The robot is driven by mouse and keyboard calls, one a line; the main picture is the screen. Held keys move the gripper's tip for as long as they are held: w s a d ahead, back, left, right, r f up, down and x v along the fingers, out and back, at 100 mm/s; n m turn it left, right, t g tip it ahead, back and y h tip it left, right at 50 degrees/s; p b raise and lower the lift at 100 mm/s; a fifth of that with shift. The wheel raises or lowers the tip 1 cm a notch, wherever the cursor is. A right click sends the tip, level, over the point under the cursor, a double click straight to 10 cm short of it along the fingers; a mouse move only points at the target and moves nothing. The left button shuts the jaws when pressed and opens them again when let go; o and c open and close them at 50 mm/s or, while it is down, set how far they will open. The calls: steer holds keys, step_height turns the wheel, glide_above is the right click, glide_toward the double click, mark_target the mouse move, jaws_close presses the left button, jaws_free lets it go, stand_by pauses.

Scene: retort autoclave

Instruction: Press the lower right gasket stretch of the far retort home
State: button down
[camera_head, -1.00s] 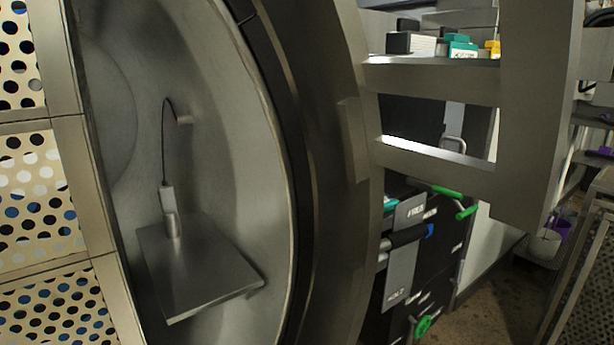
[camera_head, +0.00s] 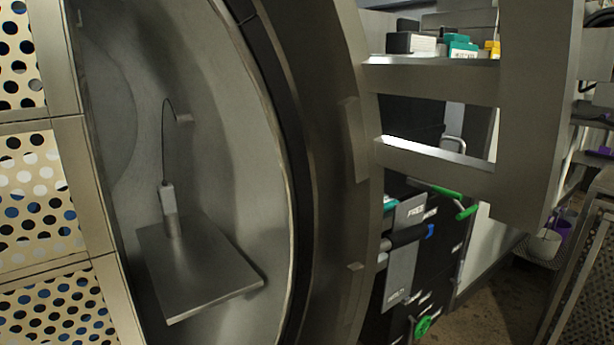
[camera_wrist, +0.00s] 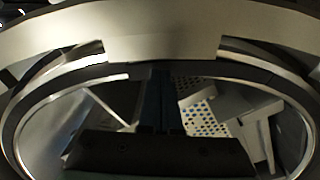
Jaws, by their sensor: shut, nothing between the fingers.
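The round mouth of the retort (camera_head: 335,150) fills the middle of the head view, its open chamber to the left. A dark gasket band (camera_head: 291,150) runs along the inside of the rim on the right. In the wrist view the rim (camera_wrist: 160,28) arcs across the top, with a dark band (camera_wrist: 110,70) beneath it. My gripper (camera_wrist: 160,74) shows only in the wrist view. Its dark fingers are together and empty, with tips close to the rim's inner edge. I cannot tell whether they touch the gasket, or whether any stretch stands proud.
A probe on a cable stands on a flat plate (camera_head: 195,265) in the chamber. Perforated baskets (camera_head: 40,190) are at the left. A metal frame (camera_head: 540,120), green-handled black cabinet (camera_head: 435,255) and shelf of boxes (camera_head: 440,45) stand at the right.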

steer(key=shift+x, duration=1.55)
steer(key=shift+s, duration=0.1)
steer(key=p+v, duration=0.4)
steer(key=v, duration=0.6)
